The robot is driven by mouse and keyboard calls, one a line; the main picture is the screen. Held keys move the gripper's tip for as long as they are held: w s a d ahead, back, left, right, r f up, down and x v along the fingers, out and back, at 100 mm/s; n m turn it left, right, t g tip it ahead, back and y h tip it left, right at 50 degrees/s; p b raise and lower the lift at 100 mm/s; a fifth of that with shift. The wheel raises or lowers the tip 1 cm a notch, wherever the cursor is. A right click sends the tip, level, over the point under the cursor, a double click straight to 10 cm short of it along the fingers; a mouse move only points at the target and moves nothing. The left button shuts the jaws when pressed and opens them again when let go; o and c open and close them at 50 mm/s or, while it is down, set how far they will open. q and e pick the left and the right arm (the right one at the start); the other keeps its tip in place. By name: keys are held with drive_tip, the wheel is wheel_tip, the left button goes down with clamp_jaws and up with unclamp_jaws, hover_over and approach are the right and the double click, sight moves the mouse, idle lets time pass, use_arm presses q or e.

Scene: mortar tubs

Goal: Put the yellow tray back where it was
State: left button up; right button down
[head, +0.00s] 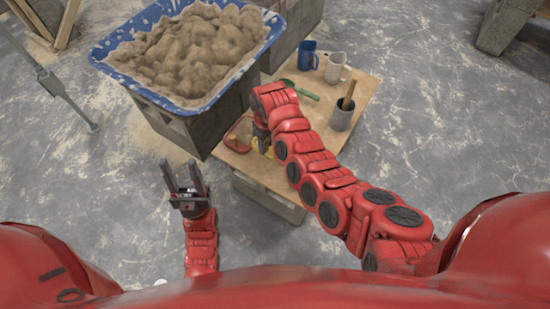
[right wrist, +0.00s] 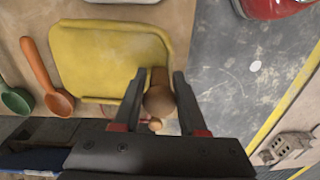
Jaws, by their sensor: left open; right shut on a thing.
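The yellow tray (right wrist: 108,60) fills much of the right wrist view, seen from above over the wooden table top. In the head view only small yellow bits (head: 268,149) show beside my right gripper (head: 261,137). My right gripper also shows in the right wrist view (right wrist: 160,75). It is shut at the tray's lower right corner, with a wooden rounded handle (right wrist: 159,100) between its fingers. The handle meets the tray's edge; the exact contact is hidden. My left gripper (head: 184,178) is open and empty, over the floor left of the table.
An orange spoon (right wrist: 45,75) and a green spoon (right wrist: 14,98) lie beside the tray. A blue tub (head: 103,54) of mortar stands left.

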drive_tip(key=shift+a+f, duration=0.15)
drive_tip(key=shift+f, duration=0.15)
drive_tip(key=shift+n, duration=0.3)
wheel_tip(320, 180, down, 6)
drive_tip(key=shift+r+b, duration=0.2)
drive_tip(key=shift+b, duration=0.6)
wheel_tip(320, 180, down, 4)
drive_tip(key=shift+r+b, duration=0.1)
drive_tip(key=shift+b, duration=1)
drive_tip(key=shift+c, duration=2.2)
unclamp_jaws()
